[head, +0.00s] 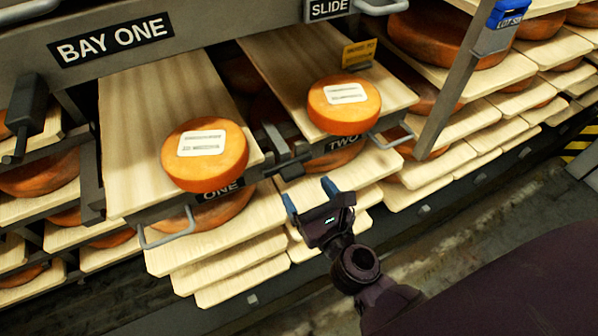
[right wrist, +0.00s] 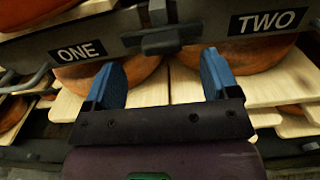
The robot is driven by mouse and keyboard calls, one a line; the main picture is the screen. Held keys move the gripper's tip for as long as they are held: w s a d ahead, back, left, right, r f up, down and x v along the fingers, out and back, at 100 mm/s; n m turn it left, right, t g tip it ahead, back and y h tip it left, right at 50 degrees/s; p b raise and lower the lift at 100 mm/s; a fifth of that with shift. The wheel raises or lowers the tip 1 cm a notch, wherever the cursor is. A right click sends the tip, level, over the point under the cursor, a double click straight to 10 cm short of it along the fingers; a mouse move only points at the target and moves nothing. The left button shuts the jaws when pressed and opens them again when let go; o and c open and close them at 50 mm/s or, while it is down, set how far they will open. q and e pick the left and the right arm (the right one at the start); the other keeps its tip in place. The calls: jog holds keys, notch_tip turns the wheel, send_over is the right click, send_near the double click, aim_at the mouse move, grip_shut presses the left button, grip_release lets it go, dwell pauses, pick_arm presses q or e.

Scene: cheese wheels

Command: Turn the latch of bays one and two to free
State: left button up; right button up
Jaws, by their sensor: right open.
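In the head view a dark latch (head: 291,171) sits on the front rail between the plates marked ONE (head: 221,190) and TWO (head: 343,143). In the right wrist view the latch (right wrist: 160,40) shows as a dark block with a bar running sideways across the rail. My right gripper (head: 309,195) is open and empty, with blue fingers, just in front of and below the latch. In the right wrist view the latch lies ahead of the gap between the fingers (right wrist: 160,72), apart from them. My left gripper is not in view.
Two pulled-out boards each carry an orange cheese wheel, one on the left (head: 205,155) and one on the right (head: 344,104). Wire handles (head: 168,238) stick out from the rail. Shelves with more wheels lie below and to the right. Floor (head: 510,215) is clear at the right.

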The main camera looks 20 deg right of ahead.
aim_at(296, 175)
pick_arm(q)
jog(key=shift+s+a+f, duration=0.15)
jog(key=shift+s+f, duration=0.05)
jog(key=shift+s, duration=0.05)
pick_arm(e)
jog(key=shift+w+a+f, duration=0.1)
jog(key=shift+w, duration=2.85)
jog(key=shift+c, duration=0.3)
jog(key=c, duration=0.9)
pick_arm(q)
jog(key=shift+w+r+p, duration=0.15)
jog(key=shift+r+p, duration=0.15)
pick_arm(e)
jog(key=shift+o, duration=0.2)
